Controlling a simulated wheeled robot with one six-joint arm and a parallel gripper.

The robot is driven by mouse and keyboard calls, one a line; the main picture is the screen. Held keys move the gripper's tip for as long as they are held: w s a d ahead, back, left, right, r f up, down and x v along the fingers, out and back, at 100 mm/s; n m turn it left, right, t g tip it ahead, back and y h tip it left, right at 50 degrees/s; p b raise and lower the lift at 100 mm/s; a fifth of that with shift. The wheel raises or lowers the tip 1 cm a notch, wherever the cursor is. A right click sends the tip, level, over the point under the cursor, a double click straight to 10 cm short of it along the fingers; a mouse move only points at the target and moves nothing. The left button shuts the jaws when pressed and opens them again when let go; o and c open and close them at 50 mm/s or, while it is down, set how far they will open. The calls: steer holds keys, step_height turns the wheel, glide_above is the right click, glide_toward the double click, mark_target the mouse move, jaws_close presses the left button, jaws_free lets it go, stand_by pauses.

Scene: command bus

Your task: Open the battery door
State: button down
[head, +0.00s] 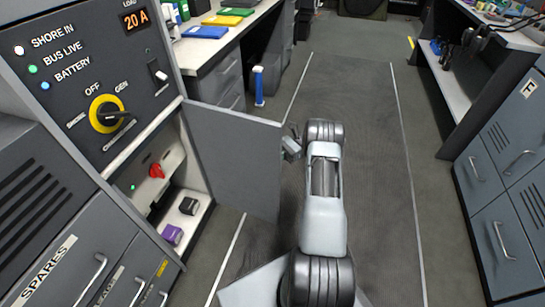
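The battery door (232,160) is a flat grey panel below the control panel. It is swung out, hinged at the right side of its compartment (188,214). Inside the compartment I see a red knob (157,171), a small green light, a black block (189,206) and a purple block (172,235). My gripper (291,146) is at the door's outer edge, on its right side. It is small and partly hidden by my arm; I cannot tell whether it touches the door or how its fingers stand.
The control panel (70,90) has a yellow-ringed switch (107,114) and a "20 A" display. Drawers marked SPARES (62,275) are at lower left. A desk (215,50) stands behind the door. Grey cabinets (500,190) line the right. The aisle floor (375,150) is clear.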

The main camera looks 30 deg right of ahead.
steer(key=shift+w+a, duration=0.15)
steer(key=shift+w, duration=0.05)
steer(key=c, duration=1.4)
jaws_free()
steer(key=shift+a, duration=0.15)
steer(key=shift+o, duration=1.1)
steer(key=shift+d, duration=0.2)
